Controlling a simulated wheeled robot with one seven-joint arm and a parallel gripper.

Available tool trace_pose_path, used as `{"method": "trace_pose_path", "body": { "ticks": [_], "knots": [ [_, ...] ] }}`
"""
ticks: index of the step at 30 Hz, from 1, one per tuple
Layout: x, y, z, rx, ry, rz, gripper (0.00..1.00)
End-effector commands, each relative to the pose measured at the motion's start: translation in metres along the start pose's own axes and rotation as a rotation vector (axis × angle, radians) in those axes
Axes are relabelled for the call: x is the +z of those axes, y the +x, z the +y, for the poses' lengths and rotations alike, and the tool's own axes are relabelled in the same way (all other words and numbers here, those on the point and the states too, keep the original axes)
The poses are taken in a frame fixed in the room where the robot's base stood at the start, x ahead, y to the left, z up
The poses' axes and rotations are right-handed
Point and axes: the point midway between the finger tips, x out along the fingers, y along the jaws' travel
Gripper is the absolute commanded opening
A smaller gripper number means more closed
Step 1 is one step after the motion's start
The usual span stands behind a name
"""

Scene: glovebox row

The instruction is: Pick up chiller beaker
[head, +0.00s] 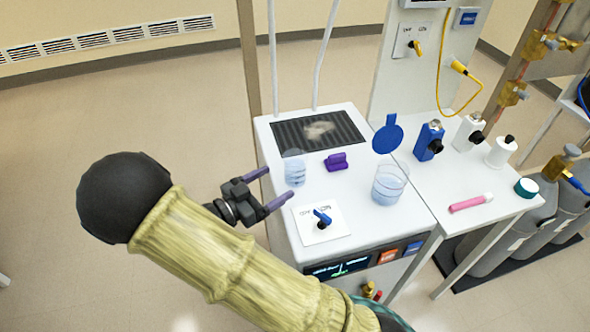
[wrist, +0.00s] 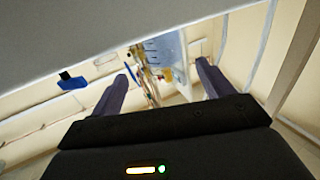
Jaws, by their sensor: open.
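A small clear beaker (head: 295,172) with blue markings stands upright near the left edge of the white bench unit. A larger clear beaker (head: 388,186) with pale blue contents stands further right on it. I cannot tell by label which is the chiller beaker. My gripper (head: 278,185) is open and empty at the unit's left edge, its two purple fingers pointing toward the small beaker, apparently short of it. In the wrist view the open fingers (wrist: 161,70) frame a pale blue, marked, see-through shape that may be the small beaker; this is unclear.
A purple block (head: 336,162) and dark grille (head: 318,130) lie behind. A round blue paddle (head: 388,138) stands near the larger beaker. Bottles and a pink tube (head: 470,202) occupy the right table.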

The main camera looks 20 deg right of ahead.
Motion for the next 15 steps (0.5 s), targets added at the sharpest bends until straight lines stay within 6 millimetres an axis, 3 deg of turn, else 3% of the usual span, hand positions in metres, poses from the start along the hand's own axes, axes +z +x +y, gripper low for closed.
{"method": "trace_pose_path", "body": {
  "ticks": [7, 15],
  "knots": [
    [0.0, 0.04, 0.0, 0.001, -0.001, 0.002, 0.79],
    [0.0, 0.046, 0.0, -0.001, -0.001, 0.0, 0.79]
  ]
}}
